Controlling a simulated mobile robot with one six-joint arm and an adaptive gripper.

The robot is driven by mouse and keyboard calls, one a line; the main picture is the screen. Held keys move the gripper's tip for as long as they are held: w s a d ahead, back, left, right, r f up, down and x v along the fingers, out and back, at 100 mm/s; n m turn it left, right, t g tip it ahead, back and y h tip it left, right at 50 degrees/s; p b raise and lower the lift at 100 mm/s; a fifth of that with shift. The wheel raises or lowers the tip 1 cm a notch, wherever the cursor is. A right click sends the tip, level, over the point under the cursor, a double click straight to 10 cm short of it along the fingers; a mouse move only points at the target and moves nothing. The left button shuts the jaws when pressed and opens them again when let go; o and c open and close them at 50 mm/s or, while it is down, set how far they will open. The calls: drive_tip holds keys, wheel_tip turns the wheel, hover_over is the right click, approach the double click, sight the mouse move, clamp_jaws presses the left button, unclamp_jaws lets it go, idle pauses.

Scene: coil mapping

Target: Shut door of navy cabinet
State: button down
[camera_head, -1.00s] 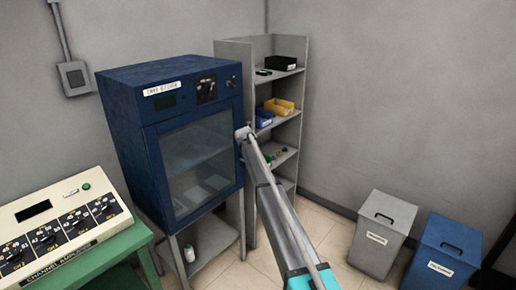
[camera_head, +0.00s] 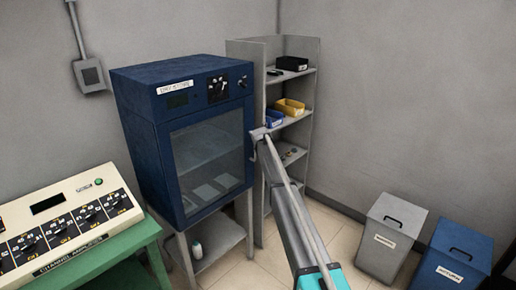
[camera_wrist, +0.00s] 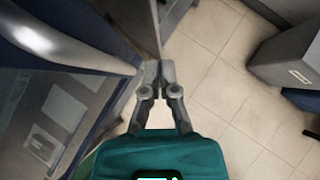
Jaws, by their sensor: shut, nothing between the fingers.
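The navy cabinet (camera_head: 142,142) stands on a grey legged stand against the back wall. Its glass-fronted door (camera_head: 208,158) looks flush with the front or nearly so; a small gap cannot be ruled out. Inside, a shelf and pale flat items show through the glass. My gripper (camera_head: 259,134) is at the right edge of the door, about mid-height. In the wrist view my gripper (camera_wrist: 152,68) has its fingers together and empty, beside the cabinet's dark glass front at left. Whether the fingertips touch the door edge cannot be told.
A grey shelf unit (camera_head: 259,90) with small bins stands just right of the cabinet, behind my gripper. A green table (camera_head: 125,243) with a channel amplifier (camera_head: 62,222) is at left. A grey bin (camera_head: 389,238) and a blue bin (camera_head: 452,258) stand right. Tiled floor between is clear.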

drive_tip(key=s+d+r+p, duration=0.3)
drive_tip(key=d+r+p, duration=0.4)
drive_tip(key=shift+s+d, duration=0.2)
drive_tip(key=shift+s, duration=0.15)
idle(0.5)
drive_tip(key=s+d+f+m+g, duration=0.1)
drive_tip(key=s+d+m+g, duration=0.2)
drive_tip(key=s+m, duration=0.9)
drive_tip(key=s+d+f+m+g, duration=0.2)
drive_tip(key=s+d+m, duration=0.7)
drive_tip(key=s, duration=1.9)
drive_tip(key=s+d+f+m+g, duration=0.2)
drive_tip(key=s+d+m+g, duration=0.2)
drive_tip(key=s+m, duration=1)
drive_tip(key=shift+s+d+m, duration=0.4)
drive_tip(key=shift+s+d, duration=1.1)
drive_tip(key=shift+s, duration=1.6)
drive_tip(key=shift+s+f, duration=0.1)
drive_tip(key=shift+f, duration=0.05)
